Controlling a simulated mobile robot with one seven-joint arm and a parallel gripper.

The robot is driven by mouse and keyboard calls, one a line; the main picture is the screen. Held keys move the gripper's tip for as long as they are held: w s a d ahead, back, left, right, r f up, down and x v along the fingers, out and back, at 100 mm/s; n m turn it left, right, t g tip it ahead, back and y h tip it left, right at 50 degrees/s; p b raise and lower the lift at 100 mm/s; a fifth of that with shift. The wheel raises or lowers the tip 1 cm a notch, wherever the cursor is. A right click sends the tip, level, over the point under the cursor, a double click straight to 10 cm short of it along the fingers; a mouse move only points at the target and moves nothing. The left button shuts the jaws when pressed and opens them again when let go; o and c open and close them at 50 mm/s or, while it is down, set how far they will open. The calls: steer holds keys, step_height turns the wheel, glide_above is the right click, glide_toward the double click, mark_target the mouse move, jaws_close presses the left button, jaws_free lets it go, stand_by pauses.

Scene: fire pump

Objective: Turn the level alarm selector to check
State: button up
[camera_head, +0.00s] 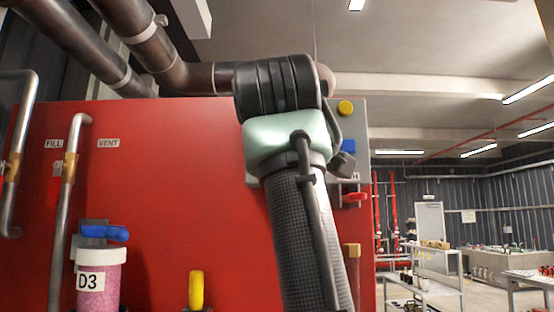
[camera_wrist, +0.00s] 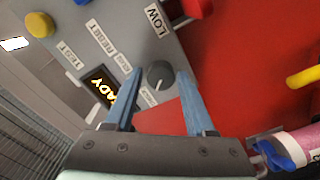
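A round dark selector knob (camera_wrist: 160,74) with a pale pointer mark sits on a grey control panel (camera_wrist: 140,45), seen tilted in the wrist view. Small labels lie beside the knob, too blurred to read surely. My gripper (camera_wrist: 156,76) is open, its two blue-grey fingers on either side of the knob in the picture. I cannot tell whether they touch it. In the head view, the panel (camera_head: 358,120) is partly behind my arm, and the knob and my fingers are hidden.
A red tank wall (camera_head: 150,200) carries pipes, a blue valve handle (camera_head: 104,232) and a pink D3 container (camera_head: 98,285). A shelf cart (camera_head: 425,285) stands farther right.

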steer(key=shift+o, duration=0.8)
steer(key=s+b, duration=0.7)
steer(key=s, duration=0.6)
steer(key=shift+w+f, duration=0.1)
